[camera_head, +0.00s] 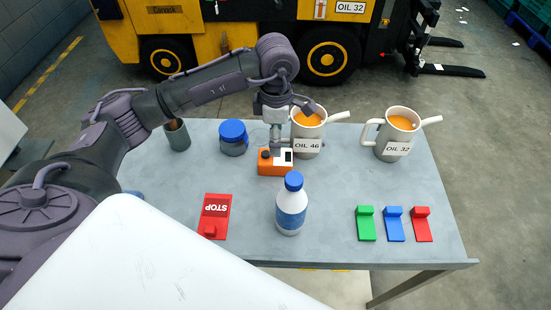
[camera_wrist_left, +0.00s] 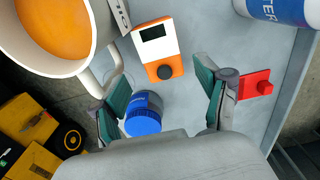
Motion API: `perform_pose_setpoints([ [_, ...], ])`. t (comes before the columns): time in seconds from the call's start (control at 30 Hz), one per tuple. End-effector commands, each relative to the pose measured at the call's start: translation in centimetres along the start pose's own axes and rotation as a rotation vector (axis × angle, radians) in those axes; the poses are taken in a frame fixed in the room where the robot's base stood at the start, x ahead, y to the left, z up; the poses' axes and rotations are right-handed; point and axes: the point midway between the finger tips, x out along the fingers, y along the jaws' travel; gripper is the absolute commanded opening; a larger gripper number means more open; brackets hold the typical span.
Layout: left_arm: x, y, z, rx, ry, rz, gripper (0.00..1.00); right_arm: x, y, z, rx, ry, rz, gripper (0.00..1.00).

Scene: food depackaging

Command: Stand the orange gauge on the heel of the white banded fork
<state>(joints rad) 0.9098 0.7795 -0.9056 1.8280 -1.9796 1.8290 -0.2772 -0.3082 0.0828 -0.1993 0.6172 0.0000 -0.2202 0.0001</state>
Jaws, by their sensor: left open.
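The orange gauge (camera_head: 270,169), with a white section, a dark display and a black knob, lies on the grey table just left of the OIL 46 jug. It also shows in the left wrist view (camera_wrist_left: 159,50), beyond my fingertips. My left gripper (camera_head: 276,147) is above the gauge and open; its fingers (camera_wrist_left: 161,85) stand apart with nothing gripped between them. Whether a finger touches the gauge cannot be told. The fork with a white band (camera_head: 452,70) is the nearer of two dark forks on the floor at the upper right. My right gripper is not in view.
The OIL 46 jug (camera_head: 307,133) stands close right of the gauge, the OIL 32 jug (camera_head: 397,150) farther right. A yellow forklift (camera_head: 205,40) stands behind.

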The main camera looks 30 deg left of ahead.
Motion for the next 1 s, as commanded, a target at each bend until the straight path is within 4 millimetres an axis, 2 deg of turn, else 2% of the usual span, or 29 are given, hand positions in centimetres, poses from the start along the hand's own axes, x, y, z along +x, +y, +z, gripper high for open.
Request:
perform_pose_setpoints([
  [0.1, 1.8, -0.1, 0.0, 0.001, -0.001, -0.003, 0.75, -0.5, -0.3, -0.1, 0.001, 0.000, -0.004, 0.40],
  [0.37, 3.7, -0.1, 0.0, 0.003, 0.001, -0.003, 0.75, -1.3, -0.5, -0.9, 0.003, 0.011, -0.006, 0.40],
  [0.5, 5.8, -0.1, -0.2, 0.001, 0.002, -0.005, 0.75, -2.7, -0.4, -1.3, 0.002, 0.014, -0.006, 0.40],
  [0.63, 7.6, 0.0, -0.1, 0.002, -0.001, -0.002, 0.75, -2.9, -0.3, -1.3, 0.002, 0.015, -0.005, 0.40],
  [0.93, 8.2, 0.0, -0.1, 0.003, -0.001, 0.001, 0.75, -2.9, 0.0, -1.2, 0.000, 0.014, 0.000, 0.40],
  [1.0, 8.2, 0.0, -0.1, 0.003, -0.001, 0.001, 0.63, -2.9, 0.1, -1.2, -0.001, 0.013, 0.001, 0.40],
])
